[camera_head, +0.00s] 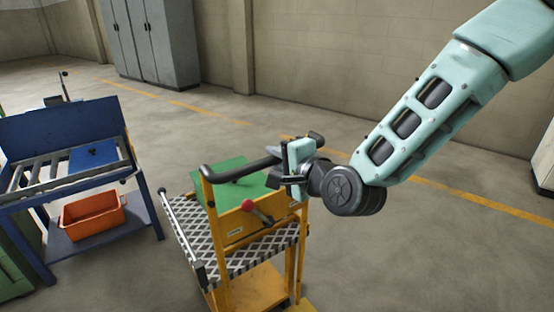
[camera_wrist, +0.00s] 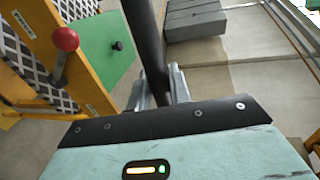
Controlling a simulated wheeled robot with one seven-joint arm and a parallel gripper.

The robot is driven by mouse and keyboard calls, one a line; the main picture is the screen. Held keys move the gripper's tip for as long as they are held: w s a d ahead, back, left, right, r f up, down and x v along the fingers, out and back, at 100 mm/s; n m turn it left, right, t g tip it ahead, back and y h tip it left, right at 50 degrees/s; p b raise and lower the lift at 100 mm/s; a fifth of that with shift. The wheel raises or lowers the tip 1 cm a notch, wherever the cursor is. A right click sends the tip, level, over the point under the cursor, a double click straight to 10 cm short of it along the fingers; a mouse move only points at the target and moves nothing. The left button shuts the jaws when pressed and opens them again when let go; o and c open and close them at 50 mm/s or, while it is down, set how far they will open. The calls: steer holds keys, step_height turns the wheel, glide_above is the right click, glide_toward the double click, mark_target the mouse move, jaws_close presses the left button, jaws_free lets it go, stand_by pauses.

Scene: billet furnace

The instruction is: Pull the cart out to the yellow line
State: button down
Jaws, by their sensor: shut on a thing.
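The yellow cart (camera_head: 237,228) stands at the lower middle of the head view, with a diamond-plate deck and a green panel (camera_head: 222,178). A dark handle bar (camera_head: 238,170) runs across its top. A red-knobbed lever (camera_head: 249,206) sits on its yellow panel; the lever also shows in the wrist view (camera_wrist: 64,41). My gripper (camera_head: 291,175) is shut on the handle bar near its right end. In the wrist view the dark bar (camera_wrist: 146,45) passes between my fingers (camera_wrist: 160,90). The yellow line (camera_head: 475,205) on the floor runs behind the cart. The cart's wheels are out of view.
A blue roller table (camera_head: 62,140) with an orange bin (camera_head: 93,215) on its lower shelf stands left of the cart. Grey lockers (camera_head: 158,40) stand by the back wall. The floor to the right of the cart looks clear.

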steer(key=shift+s+d+f, duration=0.15)
steer(key=shift+s, duration=0.1)
steer(key=c, duration=1.3)
jaws_free()
steer(key=shift+b+v, duration=4.75)
steer(key=shift+v, duration=1.25)
